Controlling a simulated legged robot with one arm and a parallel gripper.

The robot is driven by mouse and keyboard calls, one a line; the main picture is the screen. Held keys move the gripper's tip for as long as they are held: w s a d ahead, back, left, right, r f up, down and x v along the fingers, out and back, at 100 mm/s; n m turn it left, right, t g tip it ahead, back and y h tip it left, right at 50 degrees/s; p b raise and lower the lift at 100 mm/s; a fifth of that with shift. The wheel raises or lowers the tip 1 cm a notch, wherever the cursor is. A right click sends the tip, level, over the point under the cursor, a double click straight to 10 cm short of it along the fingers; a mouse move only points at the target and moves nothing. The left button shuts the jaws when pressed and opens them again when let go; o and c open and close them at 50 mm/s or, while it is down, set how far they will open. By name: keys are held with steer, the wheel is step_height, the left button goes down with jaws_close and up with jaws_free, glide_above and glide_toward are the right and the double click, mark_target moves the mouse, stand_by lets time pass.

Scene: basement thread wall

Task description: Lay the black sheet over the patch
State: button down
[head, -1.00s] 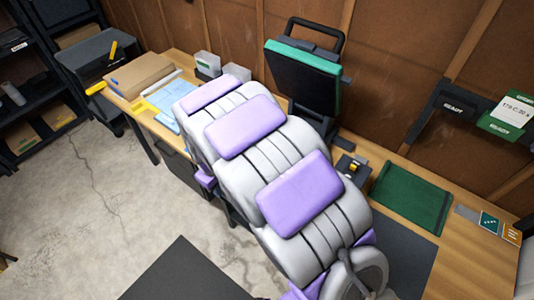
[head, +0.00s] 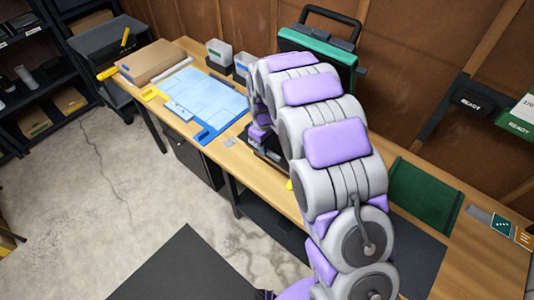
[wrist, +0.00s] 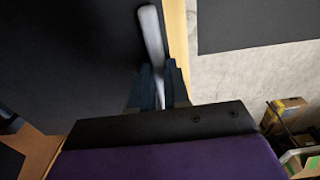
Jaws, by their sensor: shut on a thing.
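In the wrist view my gripper (wrist: 161,85) has its dark fingers closed around a slim grey rod-like thing (wrist: 152,35), which points up the picture. A broad flat black surface (wrist: 75,60) fills the left beside it. I cannot tell whether this is the black sheet or the dark mat. In the head view a flat dark mat (head: 420,262) lies on the bench at right, partly behind my arm. Small teal (head: 501,226) and orange (head: 524,236) squares lie at the right. I cannot tell which is the patch. My arm hides my gripper in the head view.
A green-topped press (head: 318,44) stands at the back of the wooden bench (head: 490,265). A green mat (head: 425,195) lies right of my arm, a pale blue gridded sheet (head: 207,98) left. A black mat (head: 185,270) lies on the floor. Shelves (head: 35,80) stand at left.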

step_height(320, 180, down, 4)
steer(key=shift+s+d+f+b, duration=0.1)
steer(key=shift+d+f+b, duration=0.1)
steer(key=shift+b, duration=0.15)
steer(key=shift+w+f, duration=0.2)
steer(key=shift+f, duration=0.05)
steer(key=shift+r, duration=0.15)
steer(key=shift+f, duration=0.25)
steer(key=c, duration=1.1)
jaws_free()
steer(key=shift+r, duration=0.1)
